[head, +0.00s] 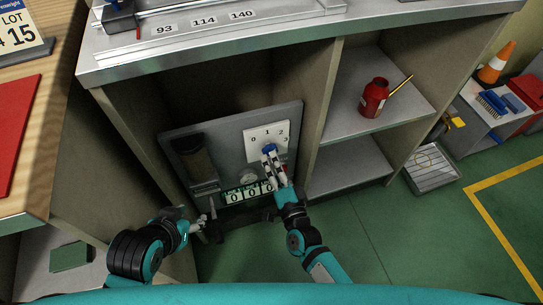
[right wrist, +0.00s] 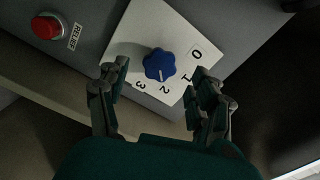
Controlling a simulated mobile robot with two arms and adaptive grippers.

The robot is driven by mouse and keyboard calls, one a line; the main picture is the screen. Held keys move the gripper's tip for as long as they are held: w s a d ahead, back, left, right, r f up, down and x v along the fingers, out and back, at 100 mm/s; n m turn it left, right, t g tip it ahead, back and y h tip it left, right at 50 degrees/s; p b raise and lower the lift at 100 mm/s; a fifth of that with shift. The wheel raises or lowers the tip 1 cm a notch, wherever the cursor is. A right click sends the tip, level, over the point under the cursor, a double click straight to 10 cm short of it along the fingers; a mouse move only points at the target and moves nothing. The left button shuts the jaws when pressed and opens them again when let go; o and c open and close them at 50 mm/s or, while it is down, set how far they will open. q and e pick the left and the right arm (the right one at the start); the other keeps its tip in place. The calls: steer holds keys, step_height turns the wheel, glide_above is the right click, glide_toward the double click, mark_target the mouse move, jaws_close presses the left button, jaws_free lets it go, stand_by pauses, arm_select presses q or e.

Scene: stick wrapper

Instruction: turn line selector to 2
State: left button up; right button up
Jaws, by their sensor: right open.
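The line selector is a blue scalloped knob (head: 269,149) on a white plate (head: 254,138) marked 0, 1, 2 and 3, on a grey panel under the counter. In the right wrist view the knob (right wrist: 159,65) sits between the fingers of my right gripper (right wrist: 158,92), which are open and apart from it on both sides. A small pale mark on the knob seems to face the 2. In the head view my right gripper (head: 273,166) reaches the knob from below. My left gripper (head: 200,224) is low at the panel's left; its finger opening is unclear.
A red button (right wrist: 46,27) with a label sits beside the plate. Below the plate is a counter (head: 248,192) showing zeros. A red can (head: 374,97) stands on the right shelf.

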steer(key=v, duration=0.8)
steer(key=shift+r, duration=0.1)
